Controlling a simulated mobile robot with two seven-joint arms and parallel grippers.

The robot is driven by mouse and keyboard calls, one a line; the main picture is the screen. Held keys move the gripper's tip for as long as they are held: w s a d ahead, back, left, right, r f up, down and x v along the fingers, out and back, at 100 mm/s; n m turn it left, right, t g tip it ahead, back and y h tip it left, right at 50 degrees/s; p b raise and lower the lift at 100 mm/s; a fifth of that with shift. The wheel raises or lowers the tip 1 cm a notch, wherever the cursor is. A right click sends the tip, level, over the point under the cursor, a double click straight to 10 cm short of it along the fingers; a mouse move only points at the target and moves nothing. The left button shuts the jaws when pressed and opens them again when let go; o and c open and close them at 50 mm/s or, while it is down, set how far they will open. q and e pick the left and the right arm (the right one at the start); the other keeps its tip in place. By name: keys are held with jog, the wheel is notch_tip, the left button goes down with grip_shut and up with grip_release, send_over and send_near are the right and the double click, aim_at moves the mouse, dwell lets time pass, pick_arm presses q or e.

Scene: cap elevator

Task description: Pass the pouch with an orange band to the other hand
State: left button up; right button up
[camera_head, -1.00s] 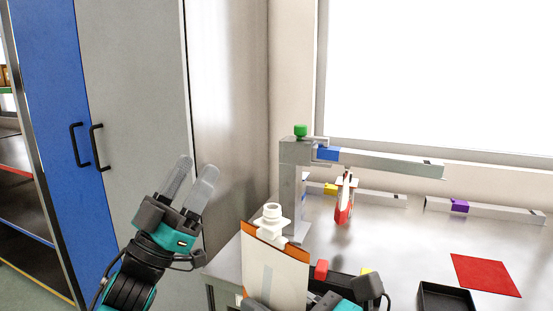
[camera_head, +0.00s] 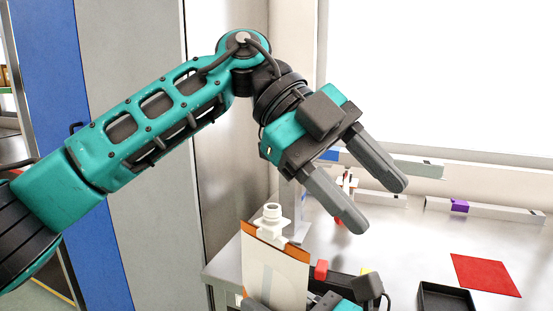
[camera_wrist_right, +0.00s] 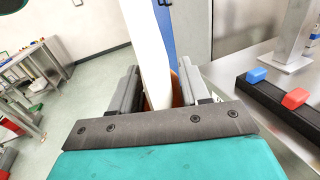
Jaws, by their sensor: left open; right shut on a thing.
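The pouch with an orange band (camera_head: 275,268) is white with an orange edge and a white spout cap on top. It stands roughly upright at the bottom of the head view. My right gripper (camera_wrist_right: 158,88) is shut on it; in the right wrist view the pouch (camera_wrist_right: 150,45) rises edge-on between the fingers. The pouch's lower end is out of the head view. My left gripper (camera_head: 376,207) is open and empty, fingers spread, above and to the right of the pouch in the picture, not touching it.
A metal table (camera_head: 400,245) holds a red mat (camera_head: 485,275), a black tray (camera_head: 446,298) and a rail with a purple block (camera_head: 459,206). A grey stand is mostly hidden behind my left arm. Red (camera_wrist_right: 295,98) and blue (camera_wrist_right: 256,75) blocks sit on a black bar beside my right gripper.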

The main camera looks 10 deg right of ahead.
pick_arm(q)
jog(key=w+a+n+t+y, duration=0.2)
jog(key=a+t+y, duration=0.1)
jog(key=n+t+y, duration=0.3)
jog(key=t+y, duration=0.1)
jog(key=y, duration=0.1)
send_near(275, 235)
jog(key=shift+w+f, duration=0.15)
jog(key=shift+w, duration=0.45)
jog(key=shift+a+f, duration=0.1)
jog(key=shift+f, duration=0.1)
notch_tip(275, 235, down, 11)
jog(key=shift+s+a+f, duration=0.1)
jog(key=shift+f, duration=0.15)
jog(key=c, duration=0.9)
pick_arm(e)
jog(key=o, duration=1.1)
